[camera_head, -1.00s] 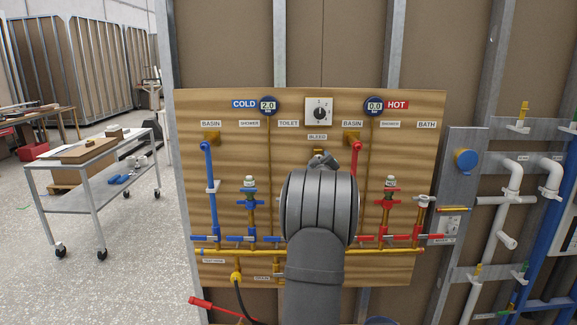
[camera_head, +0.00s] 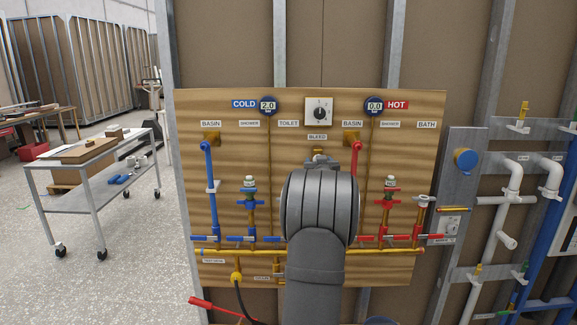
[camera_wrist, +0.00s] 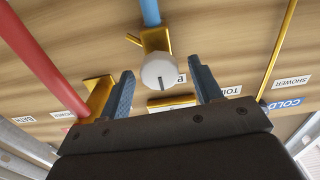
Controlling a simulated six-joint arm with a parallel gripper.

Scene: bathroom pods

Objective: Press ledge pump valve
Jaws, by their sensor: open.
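No part in view is labelled as a ledge pump valve, so I cannot tell for sure which one it is. In the wrist view a round white-grey knob (camera_wrist: 159,71) with a dark slot sits on a brass bracket (camera_wrist: 155,40) with a blue pipe above it. My gripper (camera_wrist: 161,68) is open, its two blue-grey fingers on either side of the knob; the knob looks apart from both. In the head view my arm hides most of the gripper and the board's middle, below the BLEED label (camera_head: 317,137).
The wooden board (camera_head: 290,105) carries blue pipes (camera_head: 209,180) at left and red pipes (camera_head: 356,158) at right. A yellow pipe (camera_head: 225,252) runs along its bottom. In the wrist view a red pipe (camera_wrist: 45,55) passes left of the fingers. A trolley (camera_head: 90,165) stands far left.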

